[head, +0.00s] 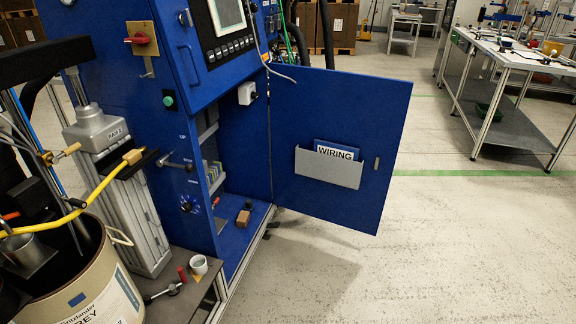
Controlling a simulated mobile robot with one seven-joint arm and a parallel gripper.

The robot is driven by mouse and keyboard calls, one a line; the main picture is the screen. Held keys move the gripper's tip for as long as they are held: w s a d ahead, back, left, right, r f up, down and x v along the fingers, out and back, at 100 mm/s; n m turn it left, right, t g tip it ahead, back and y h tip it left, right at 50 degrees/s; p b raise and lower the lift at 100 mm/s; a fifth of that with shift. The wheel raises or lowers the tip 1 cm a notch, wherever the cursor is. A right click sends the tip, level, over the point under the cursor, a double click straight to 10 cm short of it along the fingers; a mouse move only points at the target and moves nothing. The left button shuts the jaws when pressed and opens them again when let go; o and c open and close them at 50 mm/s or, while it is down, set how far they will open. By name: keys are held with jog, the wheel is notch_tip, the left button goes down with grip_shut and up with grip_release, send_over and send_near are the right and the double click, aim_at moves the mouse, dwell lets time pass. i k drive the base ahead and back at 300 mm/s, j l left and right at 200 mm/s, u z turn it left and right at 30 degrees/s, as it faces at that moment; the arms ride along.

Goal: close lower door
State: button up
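The lower door (345,115) is a blue panel that stands wide open, swung out to the right of the blue cabinet (110,35). Its inner face shows, with a grey pocket (328,168) holding a blue folder labelled WIRING (337,150). A small latch slot (376,163) sits near the door's right, free edge. The hinge side meets the cabinet at the door's left edge. The open compartment (238,150) shows its blue inner wall and a small brown block (243,218) on its floor. My gripper is not in view.
A beige drum (95,275) with a yellow hose (90,195) stands at the left. A white cup (198,264) and red-handled tool (182,274) lie on a low grey ledge. The floor right of and before the door is clear. A workbench (500,50) stands at the back right.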

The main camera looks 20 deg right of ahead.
aim_at(368, 113)
jog(key=i+l+u, duration=0.2)
jog(key=l, duration=0.75)
jog(key=l+u, duration=0.15)
jog(key=l, duration=0.8)
jog(key=i+l+u, duration=0.2)
jog(key=l, duration=0.45)
jog(key=l+u, duration=0.2)
jog(key=l, duration=0.45)
jog(key=l+u, duration=0.2)
jog(key=l, duration=0.5)
jog(key=l+u, duration=0.2)
jog(key=l, duration=0.45)
jog(key=k+l+u, duration=0.2)
jog(key=l, duration=0.5)
jog(key=l+u, duration=0.2)
jog(key=l, duration=0.45)
jog(key=k+l, duration=0.1)
jog(key=l, duration=0.3)
jog(key=k+l+u, duration=0.1)
jog(key=l, duration=0.3)
jog(key=k+l+u, duration=0.1)
jog(key=l, duration=0.3)
jog(key=k+l, duration=0.2)
jog(key=l, duration=0.2)
